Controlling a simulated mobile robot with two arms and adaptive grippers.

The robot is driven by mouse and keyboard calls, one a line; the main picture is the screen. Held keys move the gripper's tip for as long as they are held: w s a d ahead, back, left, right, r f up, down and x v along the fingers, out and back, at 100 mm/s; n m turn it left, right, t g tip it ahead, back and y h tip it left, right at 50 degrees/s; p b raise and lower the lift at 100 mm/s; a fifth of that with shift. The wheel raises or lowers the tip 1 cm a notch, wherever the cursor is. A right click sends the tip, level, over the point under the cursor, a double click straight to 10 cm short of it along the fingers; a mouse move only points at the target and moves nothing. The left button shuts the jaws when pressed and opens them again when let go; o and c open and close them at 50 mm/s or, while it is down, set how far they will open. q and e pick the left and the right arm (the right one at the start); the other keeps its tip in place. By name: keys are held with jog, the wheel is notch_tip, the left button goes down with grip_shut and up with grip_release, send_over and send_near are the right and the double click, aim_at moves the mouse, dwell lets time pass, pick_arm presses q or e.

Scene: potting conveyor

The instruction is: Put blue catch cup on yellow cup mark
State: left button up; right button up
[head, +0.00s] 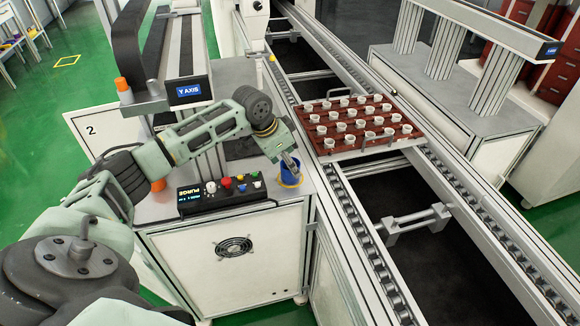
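The blue catch cup (288,175) stands upright at the right end of the grey machine top, beside the conveyor. A yellow edge of the cup mark (291,185) shows around the cup's base; the cup hides the rest of the mark. My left gripper (291,166) reaches down from the left with its fingers at the cup's rim. The fingers are small and overlap the cup, so I cannot tell whether they are closed on it. My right gripper is not in view.
A black purge control box (220,195) with coloured buttons sits left of the cup. A red-brown tray (358,128) of small white cups rests on the conveyor rails to the right. A Y AXIS unit (188,91) stands behind my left arm.

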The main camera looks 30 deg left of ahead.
pick_arm(q)
jog(key=b+v, duration=0.1)
jog(key=v, duration=0.8)
jog(key=shift+s+r, duration=0.2)
jog(key=shift+r, duration=0.15)
